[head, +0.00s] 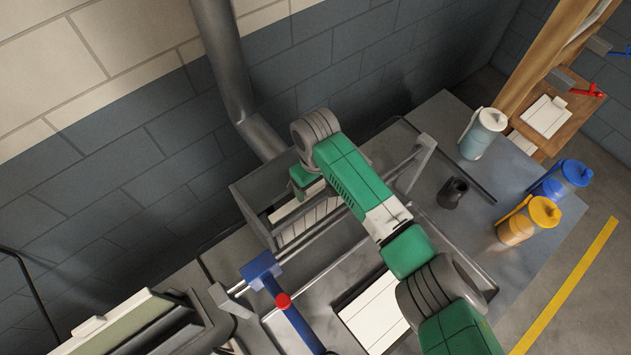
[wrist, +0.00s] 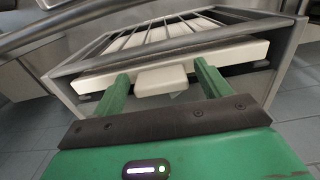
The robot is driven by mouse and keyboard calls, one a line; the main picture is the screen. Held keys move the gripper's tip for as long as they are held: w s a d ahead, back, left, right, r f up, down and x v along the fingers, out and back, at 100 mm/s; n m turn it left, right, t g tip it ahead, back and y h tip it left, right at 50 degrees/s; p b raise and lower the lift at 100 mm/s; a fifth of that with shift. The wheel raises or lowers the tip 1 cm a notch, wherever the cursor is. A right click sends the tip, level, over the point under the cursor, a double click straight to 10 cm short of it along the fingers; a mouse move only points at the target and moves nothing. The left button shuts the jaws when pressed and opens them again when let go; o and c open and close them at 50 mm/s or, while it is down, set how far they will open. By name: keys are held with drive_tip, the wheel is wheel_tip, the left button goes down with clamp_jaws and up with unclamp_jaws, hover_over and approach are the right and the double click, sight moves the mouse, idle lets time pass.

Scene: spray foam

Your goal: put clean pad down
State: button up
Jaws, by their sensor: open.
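White pads stand in a row in a grey open-topped bin (head: 247,205) against the wall, and I see several of their edges. In the wrist view, the nearest white pad (wrist: 228,56) lies along the bin's (wrist: 62,98) near side, with a blocky white tab (wrist: 162,80) sticking out towards me. My gripper (wrist: 161,72) is open, with one green finger on each side of the tab. I cannot tell whether the fingers touch it. In the head view my gripper (head: 304,179) is at the bin, partly hidden by my wrist. Another white pad (head: 374,312) lies in a recess on the bench.
A blue clamp-like part with a red knob (head: 283,301) stands near the bench's front left. A pipe (head: 225,70) runs down the wall behind.

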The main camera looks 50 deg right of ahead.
wheel_tip(320, 180, up, 12)
drive_tip(key=shift+r+b, duration=0.2)
drive_tip(key=shift+b, duration=0.1)
idle(0.4)
